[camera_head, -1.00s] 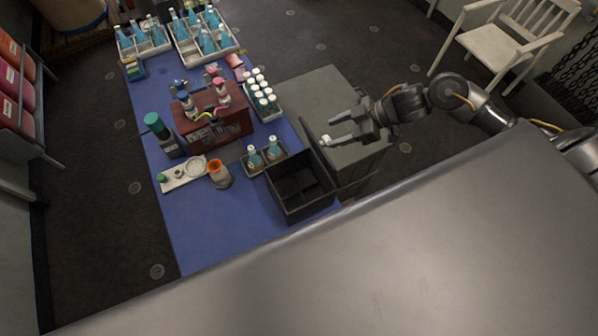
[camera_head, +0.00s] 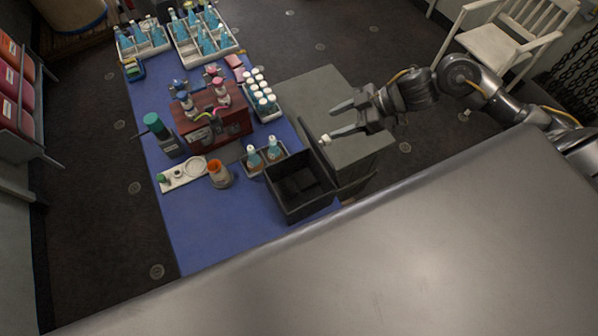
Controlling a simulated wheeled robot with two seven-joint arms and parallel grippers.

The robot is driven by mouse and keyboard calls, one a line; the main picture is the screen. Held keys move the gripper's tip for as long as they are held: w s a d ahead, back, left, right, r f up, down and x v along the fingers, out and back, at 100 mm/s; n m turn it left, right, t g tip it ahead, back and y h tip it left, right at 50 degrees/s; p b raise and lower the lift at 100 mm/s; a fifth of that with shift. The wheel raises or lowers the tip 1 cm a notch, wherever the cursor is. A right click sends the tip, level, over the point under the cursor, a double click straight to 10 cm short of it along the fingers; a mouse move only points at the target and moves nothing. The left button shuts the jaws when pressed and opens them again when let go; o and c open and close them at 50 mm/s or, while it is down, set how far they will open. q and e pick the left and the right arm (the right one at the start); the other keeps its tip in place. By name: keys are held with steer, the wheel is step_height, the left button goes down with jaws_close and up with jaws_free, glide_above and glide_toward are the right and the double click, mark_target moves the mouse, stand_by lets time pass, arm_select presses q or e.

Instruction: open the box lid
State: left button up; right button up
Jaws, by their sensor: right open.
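My left gripper is not in view.
The blue table (camera_head: 190,232) holds a red-brown box (camera_head: 228,128) with bottles on it, a tray of white-capped vials (camera_head: 262,97), two bottles beside the black box and an orange-topped beaker (camera_head: 219,174). A grey cabinet (camera_head: 320,85) stands to the right. A large grey surface (camera_head: 350,270) fills the foreground.

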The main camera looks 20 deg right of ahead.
steer(key=shift+r, duration=1.75)
